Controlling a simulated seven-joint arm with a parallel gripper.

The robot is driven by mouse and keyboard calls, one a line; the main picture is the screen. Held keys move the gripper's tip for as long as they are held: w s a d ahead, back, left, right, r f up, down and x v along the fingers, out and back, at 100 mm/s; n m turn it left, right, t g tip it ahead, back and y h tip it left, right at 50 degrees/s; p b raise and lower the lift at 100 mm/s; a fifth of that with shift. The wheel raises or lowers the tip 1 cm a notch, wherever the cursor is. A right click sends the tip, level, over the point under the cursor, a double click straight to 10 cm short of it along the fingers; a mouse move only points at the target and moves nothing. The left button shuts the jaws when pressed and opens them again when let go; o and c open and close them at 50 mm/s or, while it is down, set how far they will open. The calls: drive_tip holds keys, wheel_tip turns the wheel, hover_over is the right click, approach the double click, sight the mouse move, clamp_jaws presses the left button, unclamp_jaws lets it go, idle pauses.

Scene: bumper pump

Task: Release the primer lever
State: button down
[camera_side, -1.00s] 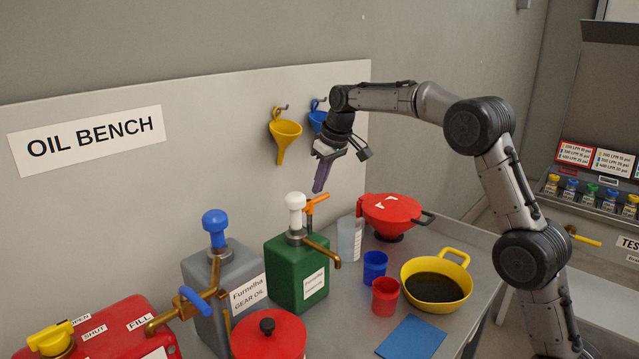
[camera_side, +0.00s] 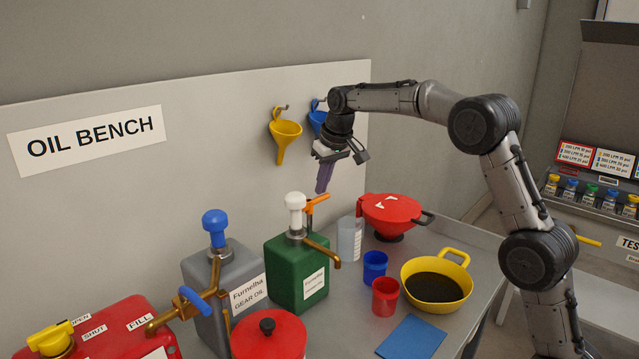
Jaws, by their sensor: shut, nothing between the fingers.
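The primer lever appears to be the orange lever (camera_side: 316,200) near the top of the green pump can (camera_side: 297,268). It angles up to the right beside the white pump knob (camera_side: 295,203). A brass spout (camera_side: 322,250) comes out of the can's top to the right. My gripper (camera_side: 323,190) points down just above the lever's outer end, its purple fingers shut with nothing between them. From this side I cannot tell whether the fingertips touch the lever.
A grey can with a blue knob (camera_side: 214,222) stands left of the green can. Yellow and blue funnels hang on the wall behind.

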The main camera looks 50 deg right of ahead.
drive_tip(key=shift+s, duration=0.1)
drive_tip(key=m, duration=0.1)
drive_tip(key=s+m+h, duration=0.1)
drive_tip(key=m, duration=0.1)
drive_tip(key=shift+s+a, duration=0.1)
drive_tip(key=shift+a, duration=0.05)
drive_tip(key=shift+s+a+f+m+g+h, duration=0.1)
drive_tip(key=shift+s+a+m+g+h, duration=0.35)
drive_tip(key=shift+m, duration=1.2)
drive_tip(key=shift+s+a+m+g+h, duration=0.35)
drive_tip(key=shift+s+m+g, duration=0.2)
drive_tip(key=shift+m, duration=1.15)
drive_tip(key=shift+s+a+f+m+g+h, duration=0.1)
drive_tip(key=shift+s+a+m+g+h, duration=0.3)
drive_tip(key=shift+m, duration=1.25)
drive_tip(key=shift+w, duration=0.1)
drive_tip(key=shift+w+a+r, duration=0.1)
drive_tip(key=shift+w+a, duration=0.05)
drive_tip(key=shift+w, duration=0.55)
